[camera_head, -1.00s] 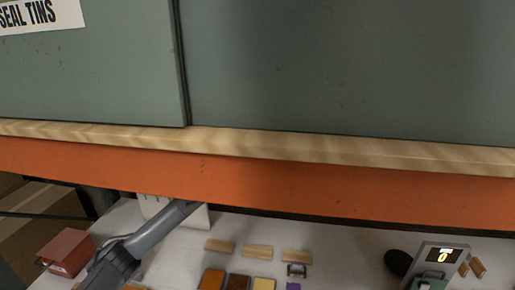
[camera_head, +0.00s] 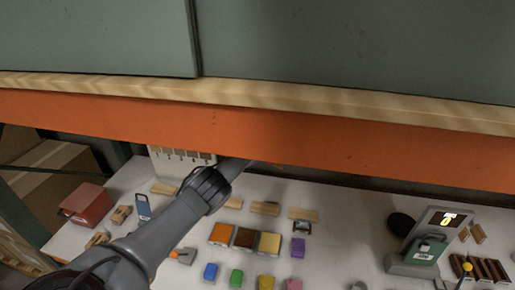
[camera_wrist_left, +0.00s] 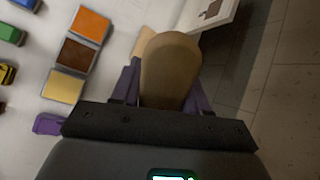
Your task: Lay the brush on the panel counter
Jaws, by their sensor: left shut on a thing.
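My left gripper (camera_wrist_left: 163,88) is shut on a brown rounded piece, which looks like the brush (camera_wrist_left: 170,65), between its purple fingers in the left wrist view. The rest of the brush is hidden by the gripper. In the head view my left arm reaches in behind the orange beam, which hides the gripper and brush. The white counter (camera_head: 340,225) spreads below the beam; in the wrist view its surface (camera_wrist_left: 118,40) is on the left and the floor on the right. My right gripper is not in view.
The orange beam (camera_head: 300,147) crosses above the counter. Orange (camera_head: 222,233), brown (camera_head: 245,238) and yellow (camera_head: 269,243) blocks sit mid-counter, near several small coloured blocks. A red box (camera_head: 86,204) stands left; a green device (camera_head: 425,251) with a display stands right.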

